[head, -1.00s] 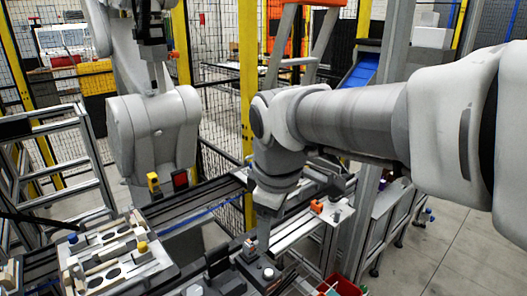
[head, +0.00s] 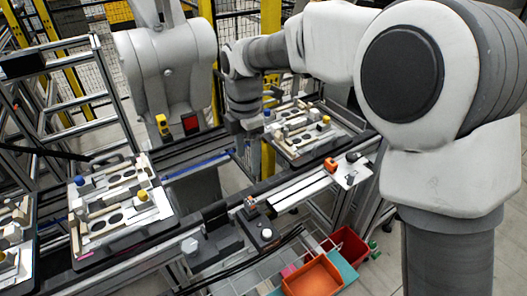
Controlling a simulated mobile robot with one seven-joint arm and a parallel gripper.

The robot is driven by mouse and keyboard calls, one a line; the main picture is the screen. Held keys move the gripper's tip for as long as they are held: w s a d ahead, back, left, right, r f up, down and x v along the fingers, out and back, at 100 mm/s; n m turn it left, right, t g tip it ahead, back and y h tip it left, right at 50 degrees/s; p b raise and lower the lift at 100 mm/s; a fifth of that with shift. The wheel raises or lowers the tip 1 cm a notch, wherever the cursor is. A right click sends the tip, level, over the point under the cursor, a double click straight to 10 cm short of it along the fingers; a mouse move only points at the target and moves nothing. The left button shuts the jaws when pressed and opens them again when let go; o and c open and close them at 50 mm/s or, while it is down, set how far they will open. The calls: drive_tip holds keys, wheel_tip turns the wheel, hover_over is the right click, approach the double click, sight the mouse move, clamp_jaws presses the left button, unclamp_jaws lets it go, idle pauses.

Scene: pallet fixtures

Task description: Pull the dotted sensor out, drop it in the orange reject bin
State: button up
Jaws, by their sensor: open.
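My gripper (head: 243,125) is open and small in the head view, at the left side of the far pallet fixture (head: 318,150). Its fingers are partly lost against the dark frame, and I see nothing held. The far pallet carries pale blocks, a blue-capped part (head: 267,113) and a yellow-capped part (head: 326,120). A similar pallet (head: 158,222) stands at the left. I cannot make out dots on any part, so I cannot tell which is the dotted sensor. The orange bin (head: 313,281) is at the bottom, apart from my gripper, and looks empty.
A red bin (head: 350,246) stands beside the orange one. A dark station with a white knob (head: 266,234) and rails with an orange block (head: 330,164) lie between the pallets and bins. Another pallet (head: 14,272) is cut off at left. A ladder-like frame (head: 75,90) stands behind.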

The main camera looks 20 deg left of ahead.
sight(250, 201)
wheel_tip(250, 201, down, 17)
drive_tip(key=shift+f, duration=0.15)
idle(0.5)
clamp_jaws()
idle(0.6)
